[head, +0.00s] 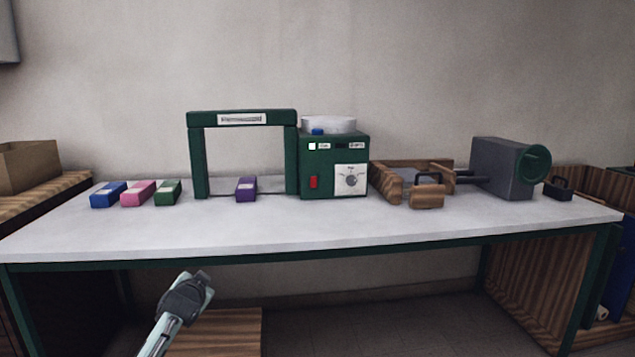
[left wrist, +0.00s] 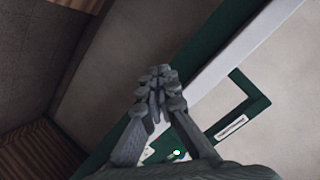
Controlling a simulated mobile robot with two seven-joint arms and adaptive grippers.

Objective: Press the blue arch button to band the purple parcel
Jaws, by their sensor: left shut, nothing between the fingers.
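The purple parcel (head: 246,189) lies on the table under the green arch frame (head: 197,155). A small blue button (head: 317,131) sits on top of the green control box (head: 310,165) just right of the arch. My left gripper (head: 204,279) is in front of and below the table's front edge, well apart from the button and parcel. Its fingers are closed and empty, as the left wrist view (left wrist: 156,76) also shows. Part of the arch (left wrist: 247,104) shows there at the right. My right gripper is out of view.
Blue (head: 108,195), pink (head: 138,193) and green (head: 168,192) parcels lie left of the arch on the white table (head: 330,228). The box has a red switch (head: 313,182) and a dial. The front strip is clear.

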